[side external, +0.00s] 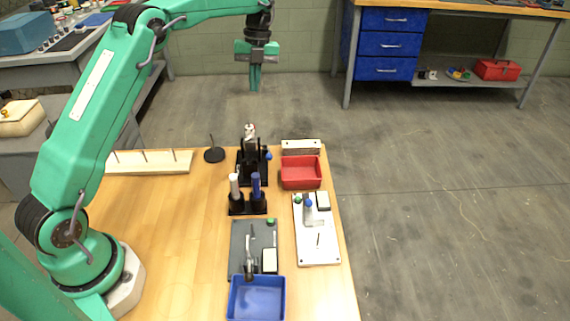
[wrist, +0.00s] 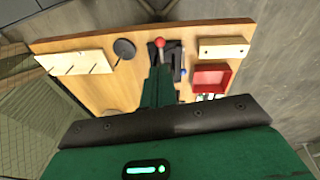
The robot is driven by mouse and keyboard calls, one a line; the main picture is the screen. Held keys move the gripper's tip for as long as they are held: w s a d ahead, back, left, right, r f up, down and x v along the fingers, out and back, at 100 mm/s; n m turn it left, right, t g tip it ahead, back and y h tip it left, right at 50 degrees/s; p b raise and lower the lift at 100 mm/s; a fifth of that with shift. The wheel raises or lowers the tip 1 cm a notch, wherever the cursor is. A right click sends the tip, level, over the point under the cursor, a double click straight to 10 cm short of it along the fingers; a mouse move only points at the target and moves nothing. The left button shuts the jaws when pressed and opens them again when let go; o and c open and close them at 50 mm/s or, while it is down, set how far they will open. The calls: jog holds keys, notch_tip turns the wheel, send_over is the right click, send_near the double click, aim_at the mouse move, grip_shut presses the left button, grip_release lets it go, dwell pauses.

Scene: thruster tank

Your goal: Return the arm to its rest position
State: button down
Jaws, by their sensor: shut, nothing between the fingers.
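My gripper (side external: 255,80) is a green gripper that hangs with its fingers pointing down, high above the far edge of the wooden table (side external: 190,235). Its fingers are together, with nothing between them. In the side external view my green arm rises from the left of the table and reaches across at the top. In the wrist view the fingers of my gripper (wrist: 158,85) reach over the far part of the table, in front of a dark stand. Part of the table is hidden behind my gripper body in that view.
A red bin (side external: 301,173), a blue bin (side external: 257,298), a white board (side external: 317,230), a dark stand (side external: 252,168), a holder with a white and a blue cylinder (side external: 248,197), and a pegged wooden board (side external: 150,161) stand on the table. Air around my gripper is clear.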

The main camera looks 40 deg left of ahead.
jog(key=s+d+r+n+t, duration=0.2)
jog(key=s+d+r+n, duration=0.2)
jog(key=s+r+n, duration=0.25)
jog(key=s+d+r+n+t, duration=0.2)
jog(key=s+d+r+n, duration=0.1)
jog(key=s+r+n, duration=0.4)
jog(key=s+d+f+n+t, duration=0.2)
jog(key=s+n, duration=0.4)
jog(key=s, duration=0.3)
jog(key=s+d+f+n+t, duration=0.2)
jog(key=s+f+n, duration=0.2)
jog(key=s, duration=0.6)
jog(key=shift+d+n, duration=0.15)
jog(key=shift+n, duration=0.9)
